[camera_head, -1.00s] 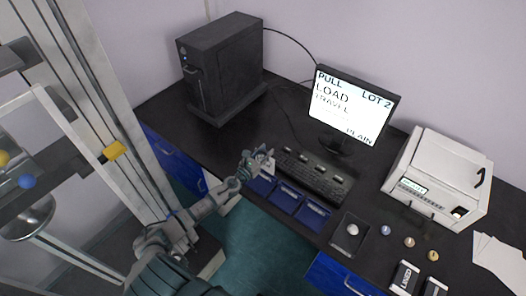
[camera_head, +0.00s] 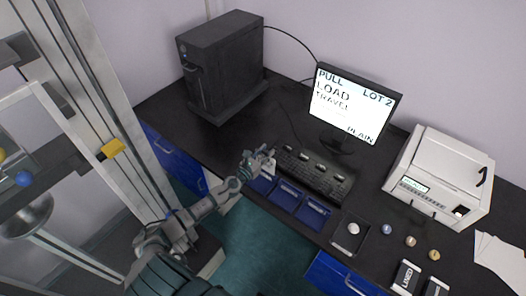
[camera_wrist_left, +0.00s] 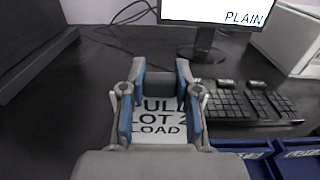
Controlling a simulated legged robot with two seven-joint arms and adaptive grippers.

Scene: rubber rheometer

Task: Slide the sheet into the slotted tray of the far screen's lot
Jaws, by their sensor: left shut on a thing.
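My left gripper (camera_head: 264,156) is shut on a white sheet (camera_wrist_left: 160,120) printed "PULL", "LOT 2" and "LOAD". The sheet shows between the fingers (camera_wrist_left: 160,95) in the left wrist view; its lower part is hidden by the gripper. The gripper is above the front edge of the desk, over the leftmost of the blue slotted trays. The middle tray (camera_head: 286,196) and right tray (camera_head: 312,212) show clearly; the left tray (camera_head: 262,184) is partly covered. The screen (camera_head: 352,106) reads "PULL LOT 2", "LOAD", "TRAVEL", "PLAIN". My right gripper is not in view.
A mouse (camera_head: 352,228) sits on a dark pad. A black computer tower (camera_head: 222,68) stands back left, a white machine (camera_head: 438,178) at right. White sheets (camera_head: 498,256) lie far right.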

